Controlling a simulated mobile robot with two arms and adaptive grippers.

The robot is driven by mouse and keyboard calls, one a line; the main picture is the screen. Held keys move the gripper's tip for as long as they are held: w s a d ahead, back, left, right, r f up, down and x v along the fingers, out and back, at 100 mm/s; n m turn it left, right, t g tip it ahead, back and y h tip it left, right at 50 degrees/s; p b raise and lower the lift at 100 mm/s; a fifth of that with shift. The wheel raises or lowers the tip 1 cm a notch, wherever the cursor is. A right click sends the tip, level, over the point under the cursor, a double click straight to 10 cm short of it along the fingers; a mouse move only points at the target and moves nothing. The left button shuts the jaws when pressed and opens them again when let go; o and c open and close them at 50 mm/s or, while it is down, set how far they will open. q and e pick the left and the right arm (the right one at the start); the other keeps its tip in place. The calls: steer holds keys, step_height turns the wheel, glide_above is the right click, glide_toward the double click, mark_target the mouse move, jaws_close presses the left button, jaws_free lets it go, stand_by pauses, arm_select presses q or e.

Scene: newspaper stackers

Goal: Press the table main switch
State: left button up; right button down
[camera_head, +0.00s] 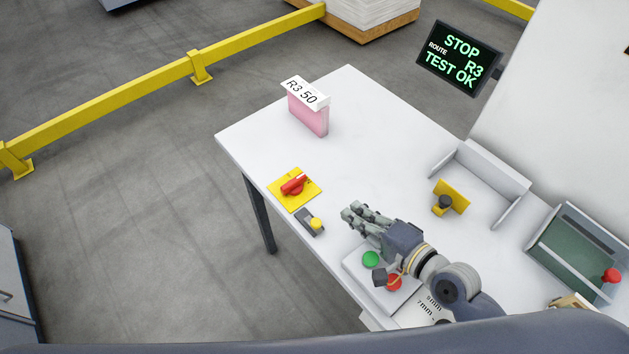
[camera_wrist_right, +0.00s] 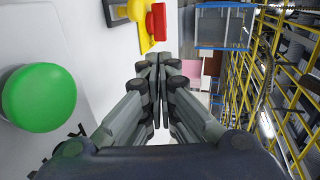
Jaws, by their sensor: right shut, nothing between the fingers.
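A red rotary handle (camera_head: 294,184) sits on a yellow plate (camera_head: 305,198) near the white table's left edge; it also shows at the top of the right wrist view (camera_wrist_right: 158,22). Beside it is a small dark box (camera_head: 306,228) with a yellow button (camera_head: 316,223). A white control box (camera_head: 358,276) carries a green button (camera_head: 371,258) and a red button (camera_head: 394,282). I cannot tell which of these is the main switch. My left gripper is out of view.
A pink block (camera_head: 308,115) with an "R3 50" label stands toward the far left corner. A white bracket (camera_head: 482,160), a yellow stand (camera_head: 458,193) and a green-topped tray (camera_head: 575,245) occupy the right. A screen (camera_head: 459,58) reads "STOP ROUTE R3 TEST OK". The table's middle is clear.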

mark_target(306, 179)
steer(key=p+x, duration=0.1)
steer(key=x, duration=1.3)
steer(key=shift+w+a+f+p, duration=0.1)
steer(key=shift+w+a+p, duration=0.05)
steer(key=shift+w+p, duration=0.15)
steer(key=shift+s, duration=0.1)
